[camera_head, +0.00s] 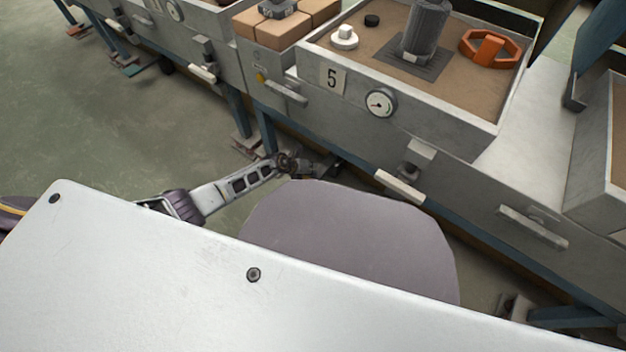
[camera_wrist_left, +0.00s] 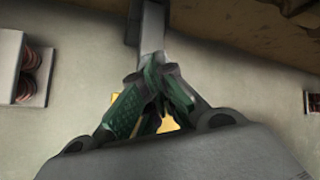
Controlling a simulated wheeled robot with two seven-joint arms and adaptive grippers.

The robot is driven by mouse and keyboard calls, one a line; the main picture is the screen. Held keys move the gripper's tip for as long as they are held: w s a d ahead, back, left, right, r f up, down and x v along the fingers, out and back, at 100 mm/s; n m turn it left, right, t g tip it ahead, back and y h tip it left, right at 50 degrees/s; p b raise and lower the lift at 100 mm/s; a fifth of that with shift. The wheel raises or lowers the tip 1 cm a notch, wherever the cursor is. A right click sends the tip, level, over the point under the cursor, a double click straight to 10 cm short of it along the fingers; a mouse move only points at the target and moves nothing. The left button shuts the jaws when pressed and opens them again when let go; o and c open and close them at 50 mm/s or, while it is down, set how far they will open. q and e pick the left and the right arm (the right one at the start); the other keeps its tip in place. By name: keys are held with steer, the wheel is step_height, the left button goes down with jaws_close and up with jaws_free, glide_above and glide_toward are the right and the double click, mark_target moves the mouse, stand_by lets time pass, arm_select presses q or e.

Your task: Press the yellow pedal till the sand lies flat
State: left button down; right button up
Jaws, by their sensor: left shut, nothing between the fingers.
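My left arm reaches down beside the bench in the head view. Its gripper (camera_head: 325,168) is low, near the bench's underside, and in the left wrist view the green-padded fingers (camera_wrist_left: 156,75) are shut with nothing between them. Yellow patches of the pedal (camera_wrist_left: 170,124) show between and beside the fingers; the rest of it is hidden behind them. I cannot tell whether the fingers touch it. In the head view the pedal is not visible. Brown sand (camera_head: 455,88) fills the tray of station 5 around the things in it. My right gripper is out of view.
The tray marked 5 (camera_head: 480,138) holds a dark cylinder (camera_head: 425,32), an orange handle (camera_head: 489,46) and a white knob (camera_head: 344,37). A pressure gauge (camera_head: 380,102) is on its front. A grey bar (camera_wrist_left: 151,28) stands beyond the fingertips. Open floor (camera_head: 110,130) lies left.

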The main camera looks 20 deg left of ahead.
arm_select(q)
steer(key=shift+s+f+b, duration=0.1)
steer(key=shift+f+b, duration=0.25)
steer(key=shift+f, duration=0.35)
